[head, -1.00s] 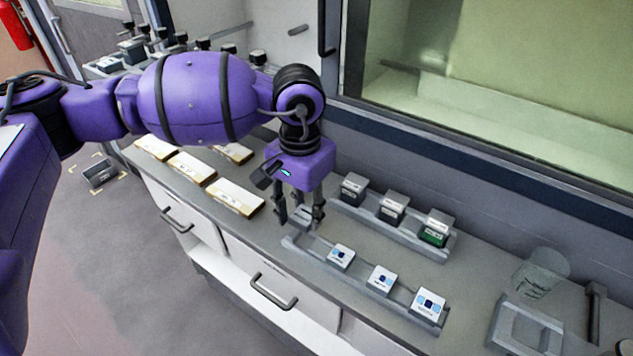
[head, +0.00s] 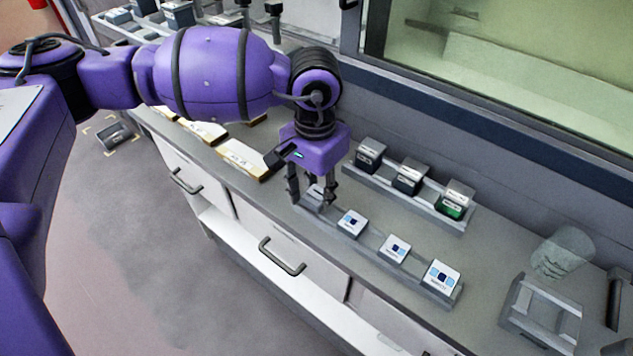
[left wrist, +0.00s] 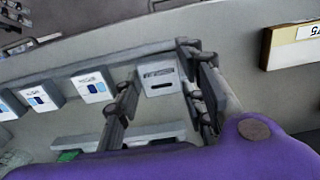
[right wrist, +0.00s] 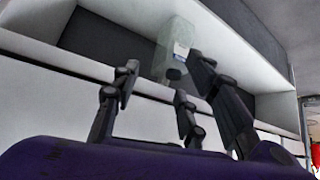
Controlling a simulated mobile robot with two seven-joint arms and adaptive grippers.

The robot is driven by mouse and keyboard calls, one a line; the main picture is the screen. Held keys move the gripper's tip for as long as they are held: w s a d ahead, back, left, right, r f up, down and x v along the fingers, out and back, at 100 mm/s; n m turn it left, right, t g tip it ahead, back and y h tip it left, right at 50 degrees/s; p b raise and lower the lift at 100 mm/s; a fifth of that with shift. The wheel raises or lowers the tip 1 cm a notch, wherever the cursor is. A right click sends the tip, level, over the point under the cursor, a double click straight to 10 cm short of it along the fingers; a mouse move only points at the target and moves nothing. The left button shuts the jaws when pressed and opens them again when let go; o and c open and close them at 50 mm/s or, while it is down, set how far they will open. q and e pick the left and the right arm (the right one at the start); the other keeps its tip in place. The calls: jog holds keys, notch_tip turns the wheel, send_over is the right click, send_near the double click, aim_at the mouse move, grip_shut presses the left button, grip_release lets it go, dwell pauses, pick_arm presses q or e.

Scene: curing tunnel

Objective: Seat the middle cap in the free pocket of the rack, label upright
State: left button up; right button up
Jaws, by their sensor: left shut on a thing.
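My left gripper (head: 312,192) points down over the left end of the front rack (head: 372,251). It is shut on a grey cap (head: 312,202), whose light label with dark bars faces up in the left wrist view (left wrist: 160,78). The held cap is in line with three white caps with blue squares (head: 352,222) (head: 395,248) (head: 441,275) in that rack. I cannot tell whether it touches the pocket floor. My right gripper (right wrist: 160,90) shows only in the right wrist view; its fingers are apart with nothing between them.
A back rack (head: 420,210) holds two dark caps (head: 369,155) (head: 409,177) and a green one (head: 455,200). Labelled boxes (head: 243,158) lie left of the gripper. A clear cup (head: 562,252) and grey stand (head: 542,312) are at right. A clear container (right wrist: 174,48) shows near my right gripper.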

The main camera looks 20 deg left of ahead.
aim_at(315, 196)
pick_arm(q)
jog(key=shift+f, duration=0.2)
pick_arm(e)
jog(key=shift+a+f, duration=0.1)
pick_arm(q)
jog(key=shift+f, duration=0.1)
pick_arm(e)
jog(key=shift+s+f, duration=0.1)
jog(key=shift+f, duration=0.05)
pick_arm(q)
jog(key=shift+f, duration=0.15)
jog(key=o, duration=1.3)
jog(key=shift+c, duration=0.2)
notch_tip(315, 196, up, 12)
pick_arm(e)
jog(key=shift+s+f, duration=0.2)
jog(key=shift+s, duration=0.05)
jog(key=shift+w+r, duration=0.1)
